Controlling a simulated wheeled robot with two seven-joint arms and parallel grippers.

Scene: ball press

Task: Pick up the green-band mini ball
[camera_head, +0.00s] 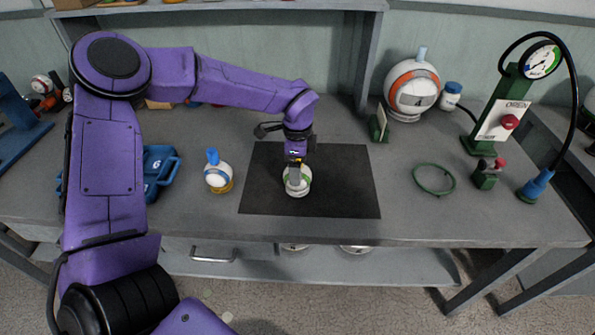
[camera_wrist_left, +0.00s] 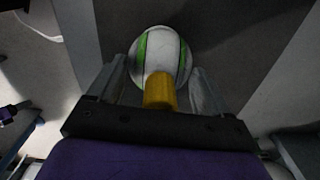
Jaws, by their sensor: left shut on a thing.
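The green-band mini ball (camera_head: 303,184) is white with green stripes and shows over the black mat (camera_head: 345,195). I cannot tell whether it touches the mat. My left gripper (camera_head: 296,178) points down at it from above, shut on it. In the left wrist view the ball (camera_wrist_left: 162,50) sits at the tips of the two fingers (camera_wrist_left: 160,75), with its yellow cap (camera_wrist_left: 159,92) pointing back between them. The fingers hide part of the ball in the head view.
A blue case (camera_head: 160,168) lies further left. Behind right are a large orange-band ball (camera_head: 413,88) and a green gauge stand (camera_head: 492,115). A green ring (camera_head: 434,192) lies right of the mat.

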